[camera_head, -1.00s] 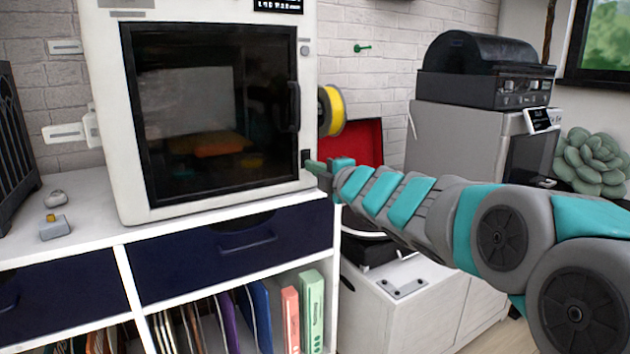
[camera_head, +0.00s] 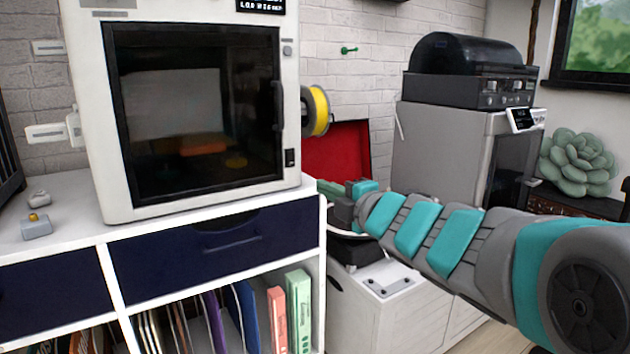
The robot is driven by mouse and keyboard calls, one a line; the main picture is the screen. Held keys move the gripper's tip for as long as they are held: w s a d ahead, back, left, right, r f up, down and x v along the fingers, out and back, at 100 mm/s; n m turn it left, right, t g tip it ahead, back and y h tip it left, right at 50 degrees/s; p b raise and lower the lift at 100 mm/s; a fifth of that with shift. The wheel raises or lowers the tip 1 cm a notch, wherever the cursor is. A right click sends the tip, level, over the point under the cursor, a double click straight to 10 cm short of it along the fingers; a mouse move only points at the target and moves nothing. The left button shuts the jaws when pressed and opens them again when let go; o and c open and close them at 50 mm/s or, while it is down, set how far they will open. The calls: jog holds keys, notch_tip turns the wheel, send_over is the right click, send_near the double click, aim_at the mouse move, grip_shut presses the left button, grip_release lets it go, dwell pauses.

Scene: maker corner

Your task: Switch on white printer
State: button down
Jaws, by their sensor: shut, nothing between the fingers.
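The white printer (camera_head: 88,120) stands on the white cabinet at the left, its dark-windowed door (camera_head: 195,110) closed. A lit display (camera_head: 262,5) is cut off at its top edge. A small black switch (camera_head: 290,158) sits low on the front's right side, in plain sight; its position is too small to tell. My gripper (camera_head: 328,188) is shut and empty, just right of the printer's lower right corner and apart from the switch. My arm reaches in from the right.
A yellow spool (camera_head: 317,110) hangs on the printer's right side. A red open case (camera_head: 338,150) lies behind my gripper. A grey machine (camera_head: 440,150) with a black unit (camera_head: 470,75) on top stands right. The cabinet top (camera_head: 70,222) is mostly clear at front.

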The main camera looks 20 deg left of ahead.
jog(key=shift+f+v, duration=0.2)
jog(key=shift+v, duration=1.05)
jog(key=shift+d, duration=0.1)
jog(key=d+f+m+h+p, duration=0.1)
jog(key=d+f+m+h, duration=0.5)
jog(key=d, duration=0.5)
jog(key=d+f+m+h, duration=0.4)
jog(key=d+m+h, duration=0.3)
jog(key=d, duration=0.5)
jog(key=s+d+f+m+g+h, duration=0.2)
jog(key=s+d+f+m+g, duration=0.2)
jog(key=s+d+f+m, duration=0.5)
jog(key=s+f+m+g, duration=0.2)
jog(key=s+g, duration=0.1)
jog(key=s, duration=0.5)
jog(key=s+a+f+m+g+y+p, duration=0.1)
jog(key=s+f+m+g, duration=0.1)
jog(key=s, duration=0.7)
jog(key=s+f+m+g, duration=0.1)
jog(key=s+g, duration=0.3)
jog(key=s, duration=0.5)
jog(key=shift+a+f+m+y, duration=0.35)
jog(key=shift+f+m+y, duration=0.05)
jog(key=shift+f, duration=0.5)
